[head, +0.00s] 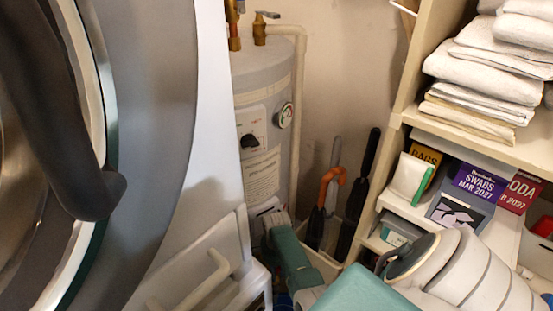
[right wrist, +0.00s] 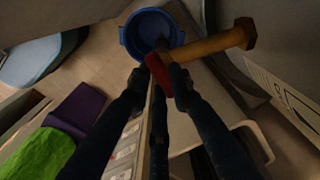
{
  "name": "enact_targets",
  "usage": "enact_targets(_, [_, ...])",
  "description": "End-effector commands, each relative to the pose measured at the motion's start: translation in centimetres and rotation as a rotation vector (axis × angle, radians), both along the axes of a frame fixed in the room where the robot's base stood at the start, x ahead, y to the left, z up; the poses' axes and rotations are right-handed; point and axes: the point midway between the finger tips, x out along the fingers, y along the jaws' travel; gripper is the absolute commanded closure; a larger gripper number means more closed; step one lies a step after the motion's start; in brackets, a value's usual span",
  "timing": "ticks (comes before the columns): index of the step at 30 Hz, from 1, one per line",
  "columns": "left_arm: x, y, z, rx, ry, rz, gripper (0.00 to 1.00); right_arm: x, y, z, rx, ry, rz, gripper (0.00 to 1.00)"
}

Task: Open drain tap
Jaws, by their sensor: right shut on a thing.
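The drain tap (right wrist: 215,45) shows in the right wrist view as a brass-coloured spout with a wide flanged end. Its red handle (right wrist: 157,72) is between the dark fingertips of my right gripper (right wrist: 160,78), which is shut on it. A blue bucket (right wrist: 138,28) stands on the floor below the tap. In the head view the white water heater (head: 263,75) stands in the corner, and my teal right arm reaches down at its base. The tap and its handle are hidden there. My left gripper is not in view.
A large round metal-rimmed door (head: 165,90) fills the left of the head view. A cream shelf (head: 520,150) with folded towels (head: 485,65) and boxes stands close on the right. A bin (head: 325,262) with umbrellas stands beside the heater. The gap around my right arm is narrow.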

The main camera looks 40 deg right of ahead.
Motion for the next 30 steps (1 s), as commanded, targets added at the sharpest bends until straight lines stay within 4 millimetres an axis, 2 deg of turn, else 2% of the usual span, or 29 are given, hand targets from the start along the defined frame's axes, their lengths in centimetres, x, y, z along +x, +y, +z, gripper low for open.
enact_targets(6, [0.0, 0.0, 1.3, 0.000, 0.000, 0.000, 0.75, 0.0, -0.2, 0.2, -0.001, 0.003, 0.174, 1.00])
enact_targets(18, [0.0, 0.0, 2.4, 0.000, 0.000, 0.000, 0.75, 0.2, -0.3, 0.2, -0.002, 0.001, 0.449, 1.00])
enact_targets(30, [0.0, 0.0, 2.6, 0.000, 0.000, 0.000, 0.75, 0.3, -0.3, 0.0, -0.001, -0.001, 0.552, 1.00])
